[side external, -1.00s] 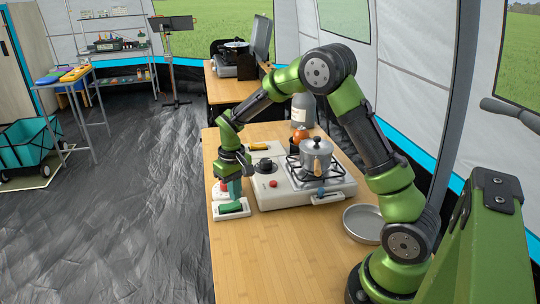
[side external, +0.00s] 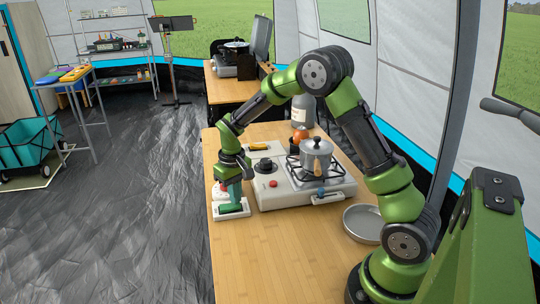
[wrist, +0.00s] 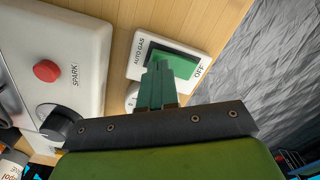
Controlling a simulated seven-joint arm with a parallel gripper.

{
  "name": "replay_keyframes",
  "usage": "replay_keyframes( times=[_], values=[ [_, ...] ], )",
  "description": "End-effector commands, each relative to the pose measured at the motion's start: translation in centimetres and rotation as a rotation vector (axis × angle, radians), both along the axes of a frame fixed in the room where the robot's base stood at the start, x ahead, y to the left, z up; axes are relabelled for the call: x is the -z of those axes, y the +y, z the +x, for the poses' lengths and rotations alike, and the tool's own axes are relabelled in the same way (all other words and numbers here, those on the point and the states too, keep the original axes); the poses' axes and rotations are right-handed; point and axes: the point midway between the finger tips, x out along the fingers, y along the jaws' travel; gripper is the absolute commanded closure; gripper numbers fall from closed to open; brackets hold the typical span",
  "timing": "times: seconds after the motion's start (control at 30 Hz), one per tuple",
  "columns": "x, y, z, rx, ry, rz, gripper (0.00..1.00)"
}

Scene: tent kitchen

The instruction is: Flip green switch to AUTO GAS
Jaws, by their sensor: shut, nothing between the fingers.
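The green switch (wrist: 182,58) is a rocker in a white plate on the wooden table. In the wrist view its left end is marked AUTO GAS (wrist: 139,44) and its right end OFF (wrist: 199,71). My gripper (wrist: 160,68) is shut and empty, with its green fingertips over the rocker's near edge, toward the AUTO GAS end. In the side view, my gripper (side external: 235,199) points down onto the switch plate (side external: 234,213) and hides much of the rocker. I cannot tell whether the tips touch it or which end is pressed in.
The white stove (side external: 283,196) stands right of the switch, with a red SPARK button (wrist: 47,71), a black knob (wrist: 62,124) and a silver pot (side external: 316,158) on its burner. A round metal pan (side external: 362,222) sits at right. The front table is clear.

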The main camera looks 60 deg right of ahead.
Motion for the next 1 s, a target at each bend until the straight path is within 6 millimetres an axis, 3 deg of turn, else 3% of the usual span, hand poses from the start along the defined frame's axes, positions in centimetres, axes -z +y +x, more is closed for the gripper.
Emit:
replay_keyframes(
  times=[0.67, 1.0],
  values=[
    [1.1, 0.0, 0.0, -0.001, 0.0, 0.0, 1.0],
    [-0.9, 0.0, 0.0, 0.0, -0.001, 0.0, 1.0]
  ],
)
